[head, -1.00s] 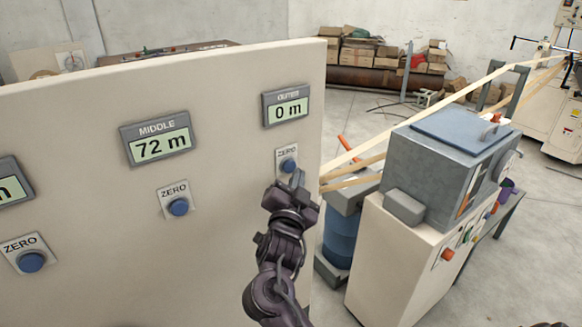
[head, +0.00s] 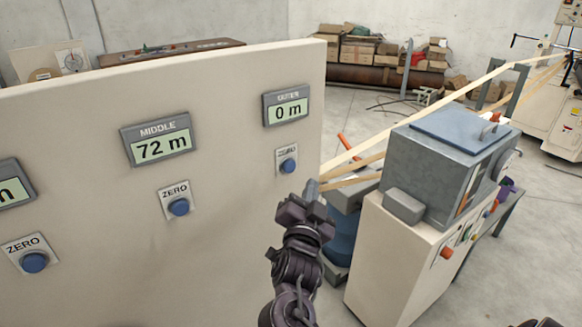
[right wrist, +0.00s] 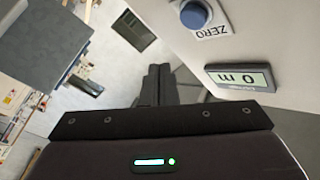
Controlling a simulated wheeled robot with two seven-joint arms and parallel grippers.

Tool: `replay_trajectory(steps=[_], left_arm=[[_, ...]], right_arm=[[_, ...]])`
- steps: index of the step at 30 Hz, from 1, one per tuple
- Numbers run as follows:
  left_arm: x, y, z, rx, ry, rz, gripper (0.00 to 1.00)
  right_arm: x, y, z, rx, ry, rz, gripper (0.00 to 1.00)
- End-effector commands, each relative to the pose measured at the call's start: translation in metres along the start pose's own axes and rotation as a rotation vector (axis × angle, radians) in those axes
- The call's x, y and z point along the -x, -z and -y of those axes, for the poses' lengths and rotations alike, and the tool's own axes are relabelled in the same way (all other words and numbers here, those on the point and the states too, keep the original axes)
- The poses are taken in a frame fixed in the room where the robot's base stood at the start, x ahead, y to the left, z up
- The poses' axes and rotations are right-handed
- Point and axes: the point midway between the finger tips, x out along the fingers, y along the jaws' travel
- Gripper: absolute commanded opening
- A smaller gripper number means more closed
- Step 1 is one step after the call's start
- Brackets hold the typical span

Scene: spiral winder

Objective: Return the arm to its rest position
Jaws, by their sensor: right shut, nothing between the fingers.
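My right gripper (head: 311,190) is shut and empty in the head view, a little below and to the right of the outer ZERO button (head: 288,166), apart from it. In the right wrist view its closed dark fingers (right wrist: 158,85) point away from the camera, with the blue ZERO button (right wrist: 194,14) at the top and the outer display (right wrist: 240,78) reading 0 m at the right. The outer display (head: 287,108) also reads 0 m in the head view. The middle display (head: 157,142) reads 72 m above its own blue button (head: 178,207). My left gripper is not in view.
The pale panel (head: 230,200) fills the left of the head view. To its right stand a grey machine box (head: 440,165) on a pale cabinet (head: 385,265) and a blue drum (head: 340,240). Pale strips (head: 430,110) run across behind. Open floor (head: 545,220) lies at the right.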

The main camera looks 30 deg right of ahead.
Motion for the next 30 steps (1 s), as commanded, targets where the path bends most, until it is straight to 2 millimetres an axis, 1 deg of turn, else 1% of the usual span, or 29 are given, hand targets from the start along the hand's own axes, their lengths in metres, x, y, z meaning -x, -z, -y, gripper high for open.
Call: replay_trajectory(steps=[20, 22, 23, 26, 29, 30], left_arm=[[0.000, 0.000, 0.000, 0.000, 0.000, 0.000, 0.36], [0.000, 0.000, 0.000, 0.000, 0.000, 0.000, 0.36], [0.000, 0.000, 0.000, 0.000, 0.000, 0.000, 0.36], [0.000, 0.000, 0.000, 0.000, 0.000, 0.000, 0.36], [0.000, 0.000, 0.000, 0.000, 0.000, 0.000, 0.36], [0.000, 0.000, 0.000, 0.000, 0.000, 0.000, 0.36]], right_arm=[[0.000, 0.000, 0.000, 0.000, 0.000, 0.000, 0.00], [0.000, -0.005, 0.000, 0.010, 0.003, 0.008, 0.00], [0.000, -0.010, -0.001, 0.021, 0.006, 0.017, 0.00], [0.002, -0.047, -0.005, 0.098, 0.029, 0.080, 0.00], [0.010, -0.108, -0.019, 0.224, 0.070, 0.190, 0.00], [0.016, -0.137, -0.029, 0.282, 0.088, 0.243, 0.00]])
